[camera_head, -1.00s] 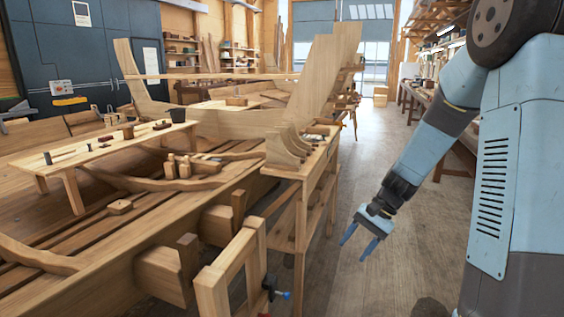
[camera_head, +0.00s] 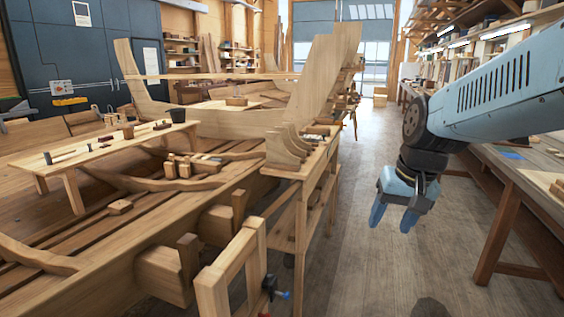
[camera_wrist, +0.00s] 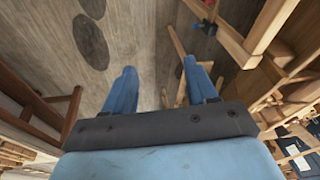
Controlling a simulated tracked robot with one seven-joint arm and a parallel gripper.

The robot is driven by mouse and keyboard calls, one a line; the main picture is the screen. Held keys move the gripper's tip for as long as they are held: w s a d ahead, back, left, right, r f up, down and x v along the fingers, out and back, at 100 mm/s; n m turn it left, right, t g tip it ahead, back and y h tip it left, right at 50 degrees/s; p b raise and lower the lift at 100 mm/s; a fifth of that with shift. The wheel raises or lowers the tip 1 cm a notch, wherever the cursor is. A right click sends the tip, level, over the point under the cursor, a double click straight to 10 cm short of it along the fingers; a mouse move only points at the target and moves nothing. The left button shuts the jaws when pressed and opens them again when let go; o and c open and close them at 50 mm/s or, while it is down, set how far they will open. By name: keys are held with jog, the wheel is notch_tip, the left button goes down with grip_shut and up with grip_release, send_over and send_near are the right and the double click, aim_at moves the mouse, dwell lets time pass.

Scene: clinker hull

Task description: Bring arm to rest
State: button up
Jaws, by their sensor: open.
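My gripper (camera_head: 392,216) hangs over the clear floor in the head view, between the boat hull on the left and a workbench on the right. Its two blue fingers point down and stand apart, with nothing between them. The wrist view also shows my gripper (camera_wrist: 163,88) open and empty above the floorboards. My arm enters the head view from the right edge, with its upper link sloping down to the left.
The wooden hull (camera_head: 90,262) fills the left, with a small plank bench (camera_head: 92,157) on it. A wooden stand (camera_head: 300,205) with a shelf is left of the gripper. A workbench (camera_head: 500,200) runs along the right. The floor aisle (camera_head: 365,180) between is free.

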jog(key=s+d+r+n+t+h, duration=0.1)
jog(key=s+d+r+t, duration=0.1)
jog(key=s+r, duration=0.2)
jog(key=s, duration=0.2)
jog(key=shift+s+r+n+t, duration=0.15)
jog(key=shift+s+n+t, duration=0.15)
jog(key=shift+s, duration=0.1)
